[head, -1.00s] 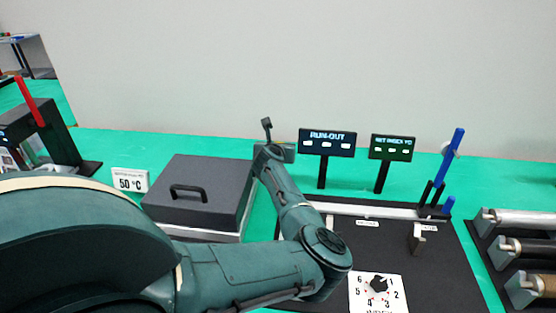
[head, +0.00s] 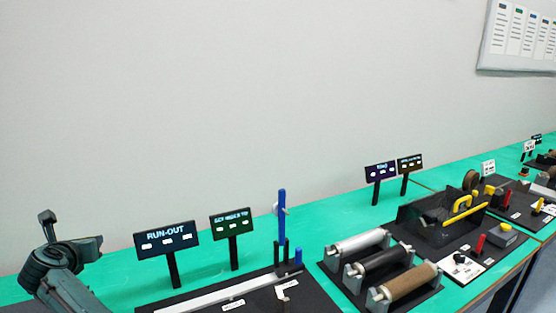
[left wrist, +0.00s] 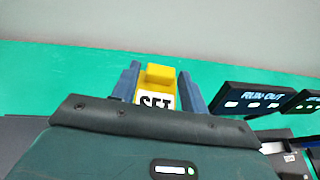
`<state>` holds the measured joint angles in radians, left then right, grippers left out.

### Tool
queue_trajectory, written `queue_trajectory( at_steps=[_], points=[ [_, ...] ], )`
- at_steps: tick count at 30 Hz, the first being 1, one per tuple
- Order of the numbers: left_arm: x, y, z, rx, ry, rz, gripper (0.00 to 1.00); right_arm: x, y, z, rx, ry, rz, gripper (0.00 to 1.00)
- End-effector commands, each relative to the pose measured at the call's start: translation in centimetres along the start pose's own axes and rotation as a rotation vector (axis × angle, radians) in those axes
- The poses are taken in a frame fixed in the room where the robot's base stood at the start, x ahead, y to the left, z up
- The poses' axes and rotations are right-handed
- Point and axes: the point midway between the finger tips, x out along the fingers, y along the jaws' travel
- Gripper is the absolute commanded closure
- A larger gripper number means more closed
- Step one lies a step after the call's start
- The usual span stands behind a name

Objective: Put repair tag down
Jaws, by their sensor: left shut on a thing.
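A yellow tag (left wrist: 159,75) with a white face and partly hidden black letters, apparently "SET", is in the left wrist view. I take it to be the repair tag. My left gripper (left wrist: 158,84) has its two blue fingers on either side of the tag and is shut on it. The lower part of the tag is hidden behind the dark wrist housing. In the head view the end of my left arm shows at the lower left, but the tag cannot be made out there. My right gripper is in neither view.
The RUN-OUT sign (head: 166,240) and a green-lettered sign (head: 230,225) stand right of my left arm. Beyond are a blue upright post (head: 282,215), a rack with several rollers (head: 409,282) and a dark tray with a yellow handle (head: 462,205). Green bench (head: 330,213) is bare behind the rollers.

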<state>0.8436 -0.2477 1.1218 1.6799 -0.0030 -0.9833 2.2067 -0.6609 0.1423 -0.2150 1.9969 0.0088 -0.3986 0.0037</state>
Motion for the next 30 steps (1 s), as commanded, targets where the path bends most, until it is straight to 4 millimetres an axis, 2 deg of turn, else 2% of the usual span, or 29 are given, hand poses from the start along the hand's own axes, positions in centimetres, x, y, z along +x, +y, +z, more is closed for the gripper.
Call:
queue_trajectory(
  at_steps=[2, 4, 8, 13, 18, 21, 24, 30],
  points=[
    [-2.0, -0.4, 0.4, 0.052, 0.004, -0.084, 0.81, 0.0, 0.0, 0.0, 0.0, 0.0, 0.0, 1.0],
    [-3.7, -2.0, 0.7, 0.094, 0.005, -0.186, 0.81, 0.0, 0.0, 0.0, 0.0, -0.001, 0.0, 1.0],
    [-7.5, -6.6, 0.1, 0.185, 0.009, -0.413, 0.81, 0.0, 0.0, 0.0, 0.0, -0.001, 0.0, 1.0],
    [-13.7, -13.7, -3.1, 0.315, 0.012, -0.744, 0.81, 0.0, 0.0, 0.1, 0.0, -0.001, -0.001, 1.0],
    [-19.9, -18.6, -7.2, 0.423, 0.01, -1.022, 0.81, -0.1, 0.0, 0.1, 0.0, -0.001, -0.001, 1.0],
    [-22.8, -20.2, -9.0, 0.469, 0.007, -1.137, 0.81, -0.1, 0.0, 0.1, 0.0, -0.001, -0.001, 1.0],
    [-24.7, -21.2, -10.2, 0.5, 0.003, -1.213, 0.81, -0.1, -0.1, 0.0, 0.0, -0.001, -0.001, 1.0],
    [-26.1, -21.6, -11.1, 0.526, 0.002, -1.265, 0.81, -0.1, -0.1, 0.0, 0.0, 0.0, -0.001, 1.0]
  ],
)
